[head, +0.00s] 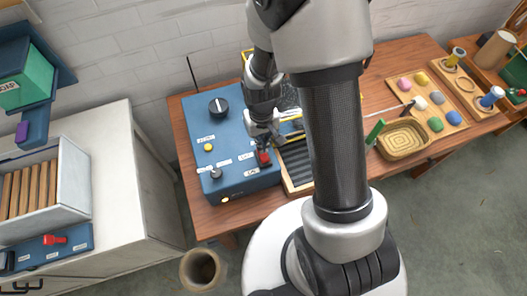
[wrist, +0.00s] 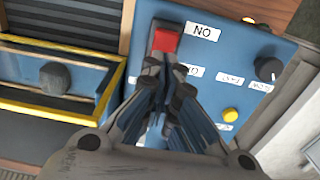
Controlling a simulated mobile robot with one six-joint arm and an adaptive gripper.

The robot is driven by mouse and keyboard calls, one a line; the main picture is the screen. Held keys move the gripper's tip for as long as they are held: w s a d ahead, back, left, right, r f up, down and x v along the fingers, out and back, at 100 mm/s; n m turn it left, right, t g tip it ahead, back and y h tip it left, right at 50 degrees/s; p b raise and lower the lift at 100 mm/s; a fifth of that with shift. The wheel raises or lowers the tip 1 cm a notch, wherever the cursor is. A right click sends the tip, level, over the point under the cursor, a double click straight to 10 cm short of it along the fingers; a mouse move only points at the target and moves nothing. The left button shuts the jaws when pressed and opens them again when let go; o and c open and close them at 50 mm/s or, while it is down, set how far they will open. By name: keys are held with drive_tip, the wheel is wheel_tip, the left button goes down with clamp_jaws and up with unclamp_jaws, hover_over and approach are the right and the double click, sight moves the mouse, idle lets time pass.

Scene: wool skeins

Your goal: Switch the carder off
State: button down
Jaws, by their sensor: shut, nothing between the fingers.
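The carder's blue control box (head: 232,122) stands on the wooden table in the head view. Its red switch (head: 264,158) is near the right front edge of the top. In the wrist view the red switch (wrist: 165,41) shows just beyond my fingertips, with a white label (wrist: 202,31) reading "NO" as pictured beside it. A second label is partly hidden by my fingers. My gripper (head: 262,143) is shut and empty, pointing down at the switch. In the wrist view my gripper (wrist: 165,66) overlaps the switch's near end; I cannot tell whether they touch.
The box also carries a black dial (head: 218,106), a yellow button (head: 208,147) and a small knob (head: 215,173). A slatted, yellow-edged part (head: 296,165) adjoins it on the right. A woven basket (head: 404,138) and a tray of coloured balls (head: 455,112) lie farther right.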

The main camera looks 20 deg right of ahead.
drive_tip(key=shift+r+p, duration=1.5)
drive_tip(key=shift+r, duration=0.75)
drive_tip(key=s+r+t+b, duration=0.2)
drive_tip(key=s+r+b, duration=0.2)
drive_tip(key=r, duration=0.4)
drive_tip(key=s+r+t+b, duration=0.1)
drive_tip(key=s+r+b, duration=0.25)
drive_tip(key=r, duration=0.55)
drive_tip(key=s+r+t+b, duration=0.1)
drive_tip(key=s, duration=0.6)
drive_tip(key=shift+s+r+t+b, duration=0.3)
drive_tip(key=shift+r+b, duration=0.05)
drive_tip(key=shift+r, duration=0.05)
drive_tip(key=c, duration=2.4)
unclamp_jaws()
